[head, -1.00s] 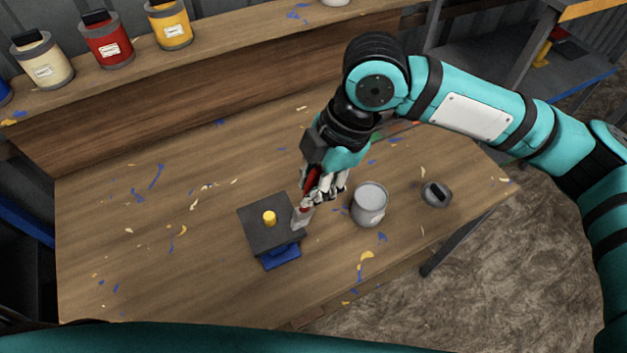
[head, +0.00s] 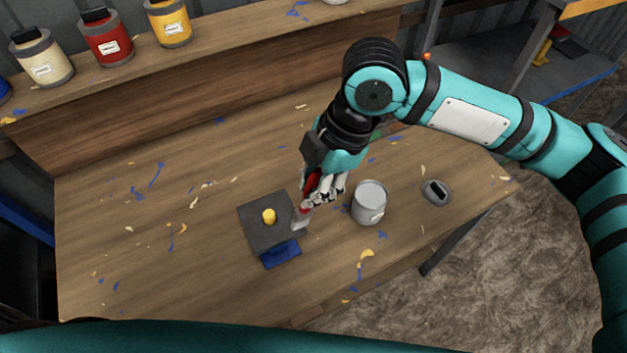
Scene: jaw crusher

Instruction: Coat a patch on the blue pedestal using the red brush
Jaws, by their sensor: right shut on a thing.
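The blue pedestal (head: 281,254) stands on the workbench, with a dark grey square plate (head: 262,234) over it and a small yellow knob (head: 268,216) on top. My right gripper (head: 322,192) is shut on the red brush (head: 310,184). The brush's pale bristle end (head: 301,220) points down at the right edge of the dark plate; I cannot tell whether it touches. My left gripper is not in view.
The wooden workbench (head: 140,260) is specked with paint and mostly clear on the left. A raised shelf at the back holds a cream can (head: 43,60), a red can (head: 106,42) and a yellow can (head: 169,26). A grey side table (head: 520,65) stands at the upper right.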

